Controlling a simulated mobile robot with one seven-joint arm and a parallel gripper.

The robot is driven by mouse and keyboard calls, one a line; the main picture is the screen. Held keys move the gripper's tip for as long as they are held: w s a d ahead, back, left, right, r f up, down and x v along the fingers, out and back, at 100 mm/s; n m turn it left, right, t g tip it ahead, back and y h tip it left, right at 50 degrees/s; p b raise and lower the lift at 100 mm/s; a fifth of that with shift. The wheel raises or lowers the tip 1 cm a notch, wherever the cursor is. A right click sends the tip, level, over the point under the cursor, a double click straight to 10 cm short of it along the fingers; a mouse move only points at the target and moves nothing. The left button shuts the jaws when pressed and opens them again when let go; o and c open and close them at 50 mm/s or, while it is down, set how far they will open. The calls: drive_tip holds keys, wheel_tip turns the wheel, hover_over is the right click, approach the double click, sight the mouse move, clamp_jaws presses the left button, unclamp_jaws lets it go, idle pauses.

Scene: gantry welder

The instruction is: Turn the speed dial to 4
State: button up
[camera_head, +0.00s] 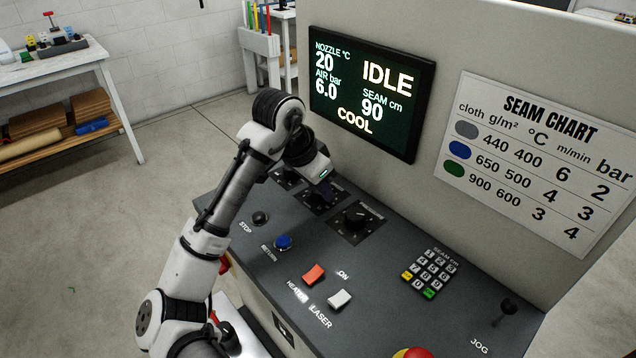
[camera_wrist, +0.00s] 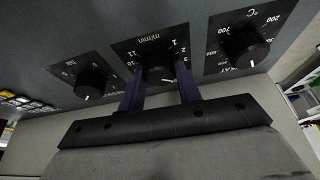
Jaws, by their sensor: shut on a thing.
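The speed dial (camera_wrist: 158,73) is the middle of three black knobs, on a black plate marked m/min, seen upside down in the wrist view. My gripper (camera_wrist: 160,88) is shut on it, one dark finger on each side. A white pointer line shows on the knob's near right side; the number it points to cannot be read. In the head view my gripper (camera_head: 320,191) reaches down over the speed dial's plate (camera_head: 313,205) and hides most of the knob.
The °C dial (camera_wrist: 247,47) and another dial (camera_wrist: 90,84) flank it closely. The console also has a stop button (camera_head: 261,218), blue return button (camera_head: 283,242), heater switch (camera_head: 314,274), laser switch (camera_head: 340,299) and keypad (camera_head: 430,273). The screen (camera_head: 370,92) reads IDLE; a seam chart (camera_head: 540,160) hangs beside it.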

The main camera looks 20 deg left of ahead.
drive_tip(key=o, duration=1)
drive_tip(key=b+v, duration=0.1)
drive_tip(key=v, duration=1.3)
drive_tip(key=shift+f, duration=0.15)
